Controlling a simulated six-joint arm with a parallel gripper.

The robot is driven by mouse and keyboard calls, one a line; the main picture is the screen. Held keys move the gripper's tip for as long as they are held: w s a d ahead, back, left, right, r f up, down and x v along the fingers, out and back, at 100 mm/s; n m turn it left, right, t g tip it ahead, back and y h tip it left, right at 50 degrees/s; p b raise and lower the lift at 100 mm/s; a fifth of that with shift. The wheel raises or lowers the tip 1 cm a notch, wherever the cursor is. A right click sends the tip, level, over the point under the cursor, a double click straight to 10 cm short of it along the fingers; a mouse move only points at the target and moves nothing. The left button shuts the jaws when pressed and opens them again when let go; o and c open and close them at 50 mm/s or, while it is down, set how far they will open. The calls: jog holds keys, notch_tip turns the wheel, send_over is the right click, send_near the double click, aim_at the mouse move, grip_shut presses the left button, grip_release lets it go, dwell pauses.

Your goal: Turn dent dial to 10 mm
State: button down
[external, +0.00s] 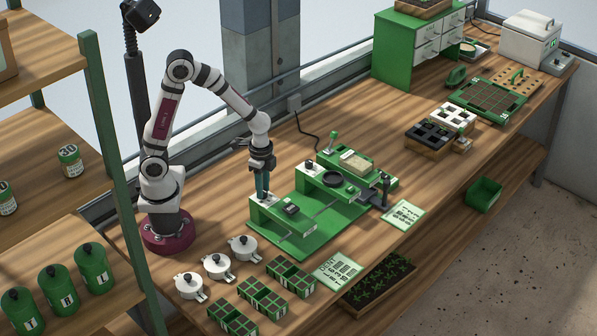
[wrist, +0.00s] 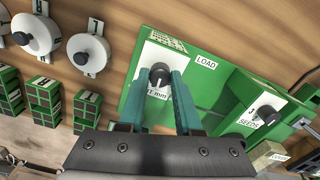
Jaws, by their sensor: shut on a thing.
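The dent dial (wrist: 159,73) is a round black knob with a white pointer mark. In the external view my gripper (external: 262,194) stands over the seeder's near-left block, and the fingers mostly hide the dial there. I cannot read the exact setting.
A second black dial (wrist: 267,112) marked "SEEDS" stands to the right on the seeder (external: 305,250). White lidded pots (external: 217,266) and green cell trays (external: 262,298) lie in front. A printed card (external: 337,271) lies near the table's front edge.

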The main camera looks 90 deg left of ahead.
jog(key=m, duration=1.1)
jog(key=shift+m, duration=0.4)
dwell(0.4)
jog(key=c, duration=0.6)
grip_release()
jog(key=shift+r, duration=0.1)
notch_tip(320, 180, up, 16)
jog(key=shift+f, duration=0.2)
